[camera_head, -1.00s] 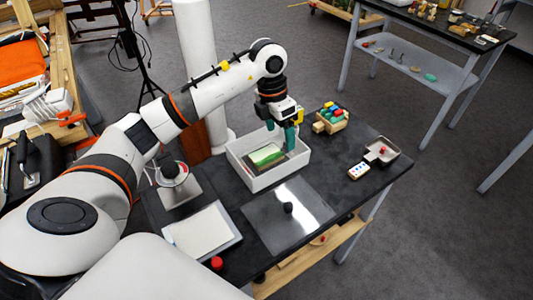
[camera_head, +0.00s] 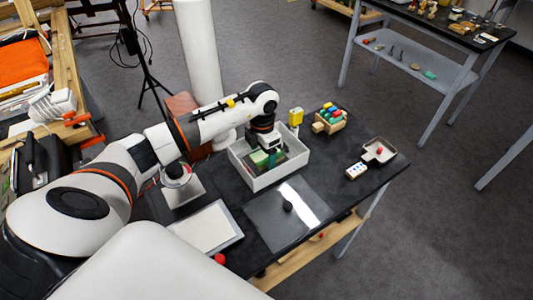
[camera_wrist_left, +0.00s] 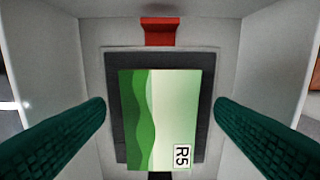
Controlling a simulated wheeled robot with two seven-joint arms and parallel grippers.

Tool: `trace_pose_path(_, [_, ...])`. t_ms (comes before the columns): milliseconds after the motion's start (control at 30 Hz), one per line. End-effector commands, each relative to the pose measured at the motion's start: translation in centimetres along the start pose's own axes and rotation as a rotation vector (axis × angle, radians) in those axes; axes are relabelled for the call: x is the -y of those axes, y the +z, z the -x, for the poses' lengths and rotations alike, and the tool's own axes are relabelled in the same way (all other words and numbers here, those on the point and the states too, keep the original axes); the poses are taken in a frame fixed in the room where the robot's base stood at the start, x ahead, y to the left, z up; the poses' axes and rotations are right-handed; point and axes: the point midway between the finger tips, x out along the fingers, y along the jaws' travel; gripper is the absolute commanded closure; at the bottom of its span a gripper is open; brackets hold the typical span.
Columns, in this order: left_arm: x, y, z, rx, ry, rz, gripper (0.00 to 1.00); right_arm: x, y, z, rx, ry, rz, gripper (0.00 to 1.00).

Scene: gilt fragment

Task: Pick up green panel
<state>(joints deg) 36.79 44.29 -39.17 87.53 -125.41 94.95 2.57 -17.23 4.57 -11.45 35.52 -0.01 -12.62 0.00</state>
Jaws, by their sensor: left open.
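The green panel (camera_wrist_left: 160,125) is a flat rectangle with wavy green bands and an "R5" label. It lies over a dark grey backing (camera_wrist_left: 205,75) in the white bin (camera_head: 273,178), and it shows partly in the head view (camera_head: 260,158). My left gripper (camera_wrist_left: 160,106) is open, with one dark green finger on each side of the panel and a gap visible at both sides. In the head view the left gripper (camera_head: 267,157) is down inside the bin and hides part of the panel. My right gripper is not seen.
A red block (camera_wrist_left: 159,31) is by the panel's top edge in the wrist view. The bin walls stand close around the gripper. On the black table are a wooden block tray (camera_head: 330,122), a small pan (camera_head: 378,155), a clear sheet (camera_head: 270,220) and a white tablet-like board (camera_head: 208,228).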

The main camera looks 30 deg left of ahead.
Motion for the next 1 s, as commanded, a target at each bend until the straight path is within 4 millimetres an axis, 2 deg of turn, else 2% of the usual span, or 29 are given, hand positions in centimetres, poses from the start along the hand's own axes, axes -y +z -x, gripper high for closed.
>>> trace_pose_path(100, [0.0, 0.0, -0.8, 0.001, 0.000, 0.000, 0.22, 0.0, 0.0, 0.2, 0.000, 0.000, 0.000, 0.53])
trace_pose_path(333, [0.0, 0.0, -0.9, 0.000, -0.001, -0.001, 0.23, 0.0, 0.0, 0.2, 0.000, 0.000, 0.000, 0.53])
trace_pose_path(600, [0.0, 0.0, -0.9, 0.000, -0.001, 0.000, 0.68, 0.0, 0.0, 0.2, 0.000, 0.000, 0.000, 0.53])
trace_pose_path(633, [0.0, 0.0, -0.9, 0.000, -0.001, 0.000, 0.70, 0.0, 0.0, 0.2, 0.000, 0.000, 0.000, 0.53])
trace_pose_path(867, [0.0, 0.0, -0.8, -0.001, -0.001, 0.000, 0.71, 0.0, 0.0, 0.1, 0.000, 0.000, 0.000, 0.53])
trace_pose_path(1000, [0.1, -0.1, 0.6, -0.005, -0.002, -0.001, 0.71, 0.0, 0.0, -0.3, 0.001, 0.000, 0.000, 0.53])
